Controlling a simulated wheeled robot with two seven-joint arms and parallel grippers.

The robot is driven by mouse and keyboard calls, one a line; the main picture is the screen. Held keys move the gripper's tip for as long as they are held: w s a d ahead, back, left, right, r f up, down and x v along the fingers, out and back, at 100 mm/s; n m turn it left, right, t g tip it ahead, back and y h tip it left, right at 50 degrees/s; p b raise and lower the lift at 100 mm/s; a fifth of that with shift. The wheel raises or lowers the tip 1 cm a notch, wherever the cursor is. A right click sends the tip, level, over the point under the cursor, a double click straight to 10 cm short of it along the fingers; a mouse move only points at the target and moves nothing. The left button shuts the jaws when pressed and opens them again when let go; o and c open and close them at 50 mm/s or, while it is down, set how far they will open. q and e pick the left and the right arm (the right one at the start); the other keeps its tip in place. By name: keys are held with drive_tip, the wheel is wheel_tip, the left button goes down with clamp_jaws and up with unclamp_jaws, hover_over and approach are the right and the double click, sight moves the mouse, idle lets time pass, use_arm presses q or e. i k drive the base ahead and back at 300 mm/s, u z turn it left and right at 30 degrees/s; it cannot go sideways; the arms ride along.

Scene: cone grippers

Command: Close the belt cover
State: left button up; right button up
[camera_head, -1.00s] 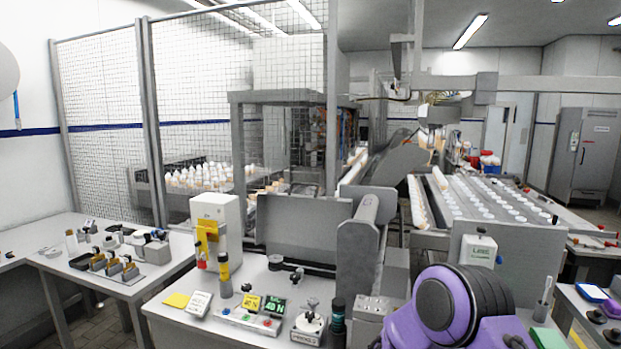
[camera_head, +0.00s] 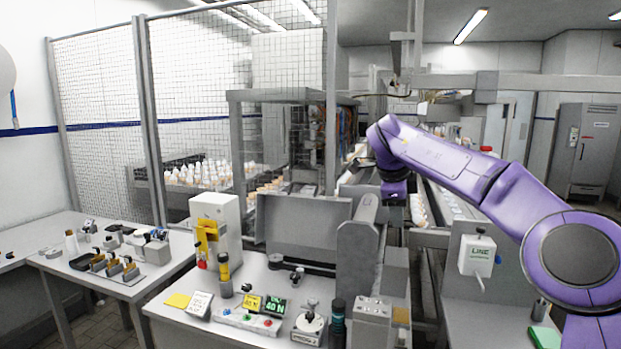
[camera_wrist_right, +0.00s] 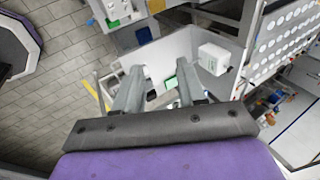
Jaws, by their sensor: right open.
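The belt cover appears to be the grey panel (camera_head: 304,228) standing raised at the back of the bench in the head view. A dark pulley (camera_head: 276,261) sits at its foot. My right arm reaches in from the right, and its dark wrist end (camera_head: 394,192) hangs to the right of the panel, apart from it. In the right wrist view my right gripper (camera_wrist_right: 157,88) has its two grey fingers spread, with nothing between them. In the head view its fingers cannot be made out. My left gripper is not in view.
A grey upright housing (camera_head: 358,255) stands between the panel and my right arm. A white box marked LINE (camera_head: 477,255) is at the right. A button strip (camera_head: 249,321) and small displays lie along the bench front. A white machine (camera_head: 215,230) stands left of the panel.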

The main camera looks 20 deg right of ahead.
sight(313, 220)
drive_tip(key=u, duration=0.05)
drive_tip(key=i, duration=1.95)
